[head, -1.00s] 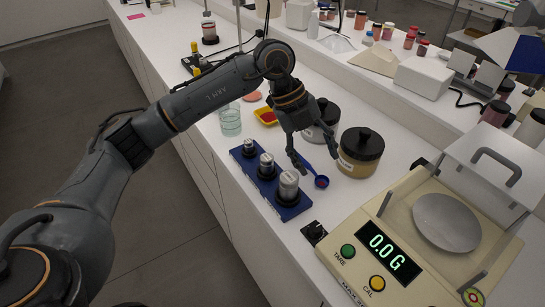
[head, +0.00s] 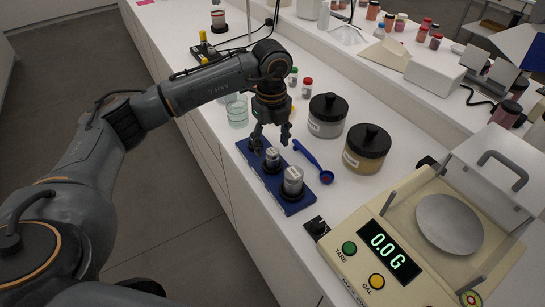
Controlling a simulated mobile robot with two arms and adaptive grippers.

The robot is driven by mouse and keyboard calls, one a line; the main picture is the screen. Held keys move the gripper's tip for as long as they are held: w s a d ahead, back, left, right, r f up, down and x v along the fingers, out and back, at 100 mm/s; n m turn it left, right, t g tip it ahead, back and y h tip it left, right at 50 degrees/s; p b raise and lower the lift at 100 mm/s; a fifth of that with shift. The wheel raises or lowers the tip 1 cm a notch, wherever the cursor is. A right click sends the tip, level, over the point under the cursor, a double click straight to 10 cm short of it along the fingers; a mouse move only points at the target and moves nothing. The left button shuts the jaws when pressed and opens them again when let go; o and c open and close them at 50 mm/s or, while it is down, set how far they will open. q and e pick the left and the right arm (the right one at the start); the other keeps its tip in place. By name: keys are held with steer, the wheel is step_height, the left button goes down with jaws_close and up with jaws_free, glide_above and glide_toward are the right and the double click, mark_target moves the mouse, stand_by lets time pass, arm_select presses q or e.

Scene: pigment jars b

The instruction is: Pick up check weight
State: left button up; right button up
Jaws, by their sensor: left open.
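Two metal check weights show in a blue holder (head: 300,207), a medium one (head: 271,157) and a large one (head: 293,181). Both stand upright in dark round seats. The holder's far end, where the smallest weight stood, is covered by my left gripper (head: 271,143). That gripper points down over the far part of the holder, its fingers apart, close to the medium weight. Whether a finger touches a weight I cannot tell. My right gripper is not in view.
A blue scoop (head: 313,161) lies just right of the holder. Two black-lidded jars (head: 328,115) (head: 367,149) stand beyond it. A glass beaker (head: 237,112) stands left of my gripper.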

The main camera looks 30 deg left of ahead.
mark_target(272, 151)
arm_select(q)
step_height(272, 151, down, 4)
steer(key=shift+d+r+p, duration=0.1)
steer(key=shift+d+p, duration=0.05)
steer(key=shift+p, duration=0.7)
steer(key=shift+f, duration=0.55)
steer(key=shift+r, duration=0.1)
jaws_close()
